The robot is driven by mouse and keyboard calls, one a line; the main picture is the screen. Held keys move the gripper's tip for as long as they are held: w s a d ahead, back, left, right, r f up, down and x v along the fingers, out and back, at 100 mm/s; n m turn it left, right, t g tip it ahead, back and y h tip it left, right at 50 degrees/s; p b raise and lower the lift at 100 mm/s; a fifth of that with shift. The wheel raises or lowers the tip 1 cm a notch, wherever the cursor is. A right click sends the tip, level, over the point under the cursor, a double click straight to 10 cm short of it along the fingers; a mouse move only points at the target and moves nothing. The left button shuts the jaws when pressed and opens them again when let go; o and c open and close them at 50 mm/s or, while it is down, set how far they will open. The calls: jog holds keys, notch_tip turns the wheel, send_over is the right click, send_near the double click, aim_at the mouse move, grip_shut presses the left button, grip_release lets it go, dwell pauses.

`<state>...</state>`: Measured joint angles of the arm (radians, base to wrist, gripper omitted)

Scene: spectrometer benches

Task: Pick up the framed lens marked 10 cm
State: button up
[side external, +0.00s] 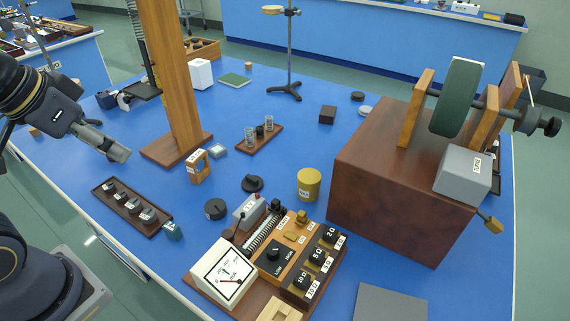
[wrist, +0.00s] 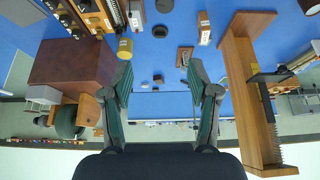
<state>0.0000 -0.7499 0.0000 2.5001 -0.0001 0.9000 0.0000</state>
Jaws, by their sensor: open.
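A small orange-brown wooden frame with a white label (side external: 198,167) stands upright on the blue bench, just in front of the base of the tall wooden post. It is the likeliest framed lens, but I cannot read its label. It also seems to show in the wrist view (wrist: 204,28), near the top edge, right of centre. My gripper (wrist: 163,88) is open, with nothing between its green-faced fingers. In the side external view my arm's end is at the left, above the bench and well apart from the frame.
The tall wooden post (side external: 173,80) stands right behind the frame. A tray of weights (side external: 130,203) lies front left, and a rack with glass tubes (side external: 259,135) is to the right. A meter board (side external: 262,258) and a large brown box (side external: 385,195) fill the front right.

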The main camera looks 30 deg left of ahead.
jog(key=w+r+m+t, duration=0.1)
jog(key=w+r+t, duration=0.15)
jog(key=w, duration=0.25)
jog(key=g+y, duration=0.1)
jog(key=g, duration=0.1)
send_over(201, 165)
jog(key=s+d, duration=0.4)
notch_tip(201, 165, down, 10)
jog(key=a+f+n, duration=0.1)
jog(key=f, duration=0.5)
jog(key=w+a+f+g, duration=0.1)
jog(key=a+f, duration=0.1)
jog(key=f, duration=0.4)
jog(key=w+a+f+n, duration=0.1)
jog(key=a+f, duration=0.1)
jog(key=f, duration=0.5)
jog(key=shift+w+a+n+g, duration=0.2)
jog(key=shift+w+n+g, duration=0.05)
jog(key=shift+n+g, duration=0.1)
jog(key=shift+x, duration=3.2)
jog(key=shift+w+d, duration=0.1)
jog(key=shift+d, duration=0.05)
